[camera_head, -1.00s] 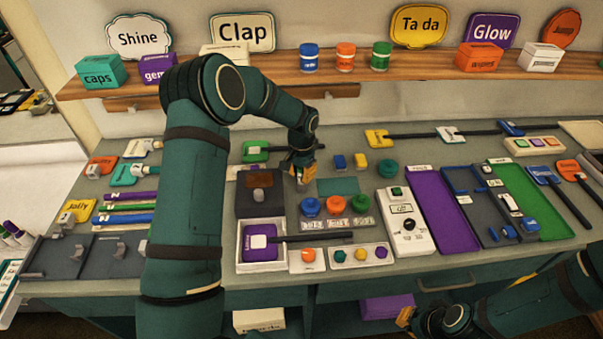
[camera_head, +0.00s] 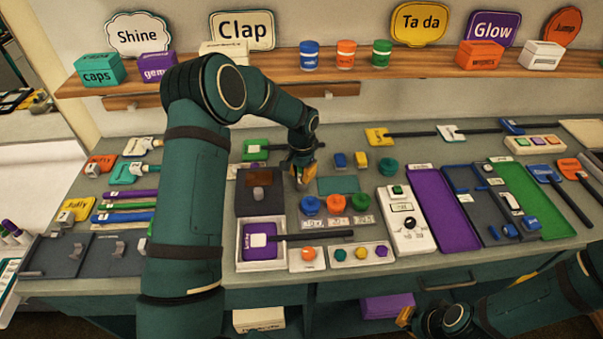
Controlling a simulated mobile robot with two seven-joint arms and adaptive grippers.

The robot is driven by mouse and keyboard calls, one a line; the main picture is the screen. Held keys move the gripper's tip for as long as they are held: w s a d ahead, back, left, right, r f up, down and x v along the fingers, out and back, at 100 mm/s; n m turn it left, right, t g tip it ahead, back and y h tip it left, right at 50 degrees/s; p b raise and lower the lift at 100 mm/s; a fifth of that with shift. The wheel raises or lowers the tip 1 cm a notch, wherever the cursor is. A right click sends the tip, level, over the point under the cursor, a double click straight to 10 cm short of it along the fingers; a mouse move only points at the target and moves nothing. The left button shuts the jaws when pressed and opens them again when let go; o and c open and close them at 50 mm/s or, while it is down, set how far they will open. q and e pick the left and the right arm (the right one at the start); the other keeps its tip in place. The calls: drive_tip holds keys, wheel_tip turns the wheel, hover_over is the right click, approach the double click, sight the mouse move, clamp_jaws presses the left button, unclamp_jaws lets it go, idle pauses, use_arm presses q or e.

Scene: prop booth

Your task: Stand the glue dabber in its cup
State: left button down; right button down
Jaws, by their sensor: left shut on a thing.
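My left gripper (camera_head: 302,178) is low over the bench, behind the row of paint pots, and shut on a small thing. That thing is mostly hidden by the fingers, and I take it to be the glue dabber. A small pale grey, cup-like piece (camera_head: 303,186) shows just under the fingertips, by the left edge of a teal mat (camera_head: 338,185). I cannot tell whether the dabber is inside it or only above it. My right gripper (camera_head: 405,316) is low at the front, below the bench edge, only partly seen; its jaws are unclear.
Blue (camera_head: 310,206), orange (camera_head: 335,203) and green (camera_head: 360,203) pots stand close in front of the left gripper. A dark box (camera_head: 261,200) is to its left. Blue (camera_head: 340,160) and yellow (camera_head: 361,160) blocks lie behind right. A shelf (camera_head: 420,67) runs above.

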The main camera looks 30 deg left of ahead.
idle(0.4)
use_arm(q)
drive_tip(key=c, duration=0.7)
unclamp_jaws()
drive_tip(key=shift+c, duration=0.2)
drive_tip(key=shift+r+p, duration=2.25)
drive_tip(key=shift+r, duration=1.7)
drive_tip(key=shift+f, duration=0.1)
